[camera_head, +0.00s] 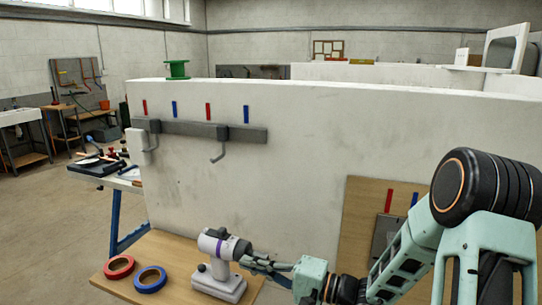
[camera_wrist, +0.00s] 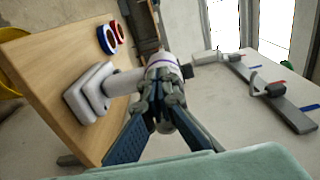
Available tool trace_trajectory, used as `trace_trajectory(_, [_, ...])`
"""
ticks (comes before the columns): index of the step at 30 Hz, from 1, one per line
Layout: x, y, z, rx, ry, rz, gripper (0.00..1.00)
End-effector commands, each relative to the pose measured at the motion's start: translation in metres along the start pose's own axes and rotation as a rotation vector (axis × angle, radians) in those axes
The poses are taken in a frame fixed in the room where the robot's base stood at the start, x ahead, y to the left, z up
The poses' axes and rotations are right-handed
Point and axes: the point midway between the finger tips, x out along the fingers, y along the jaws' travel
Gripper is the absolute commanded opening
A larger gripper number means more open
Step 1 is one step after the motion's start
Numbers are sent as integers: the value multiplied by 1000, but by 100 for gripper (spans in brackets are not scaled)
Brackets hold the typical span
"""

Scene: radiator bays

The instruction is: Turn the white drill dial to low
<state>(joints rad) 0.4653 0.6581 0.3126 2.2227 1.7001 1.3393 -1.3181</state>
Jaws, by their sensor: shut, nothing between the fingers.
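The white drill (camera_head: 212,243) with a purple band stands upright on a white base (camera_head: 219,283) on the wooden bench. It also shows in the wrist view (camera_wrist: 125,82), where its base (camera_wrist: 88,95) lies to the left. My gripper (camera_head: 249,260) is at the right-hand end of the drill, with its fingers shut and nothing between them. In the wrist view my fingertips (camera_wrist: 164,88) overlap the drill's end close to the purple band. Whether they touch it I cannot tell. The dial and its setting are hidden or too small to make out.
A red tape roll (camera_head: 119,257) and a blue tape roll (camera_head: 151,270) lie on the bench (camera_head: 180,252) left of the drill. A white partition wall (camera_head: 290,180) rises behind, carrying a grey hook rail (camera_head: 185,129). A wooden panel (camera_head: 355,205) is at the right.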

Motion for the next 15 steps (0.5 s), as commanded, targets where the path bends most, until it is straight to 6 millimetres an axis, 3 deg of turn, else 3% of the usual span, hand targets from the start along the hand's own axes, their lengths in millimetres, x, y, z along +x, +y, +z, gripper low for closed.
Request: trace_trajectory(15, [0, 7, 0, -1, 0, 0, 0])
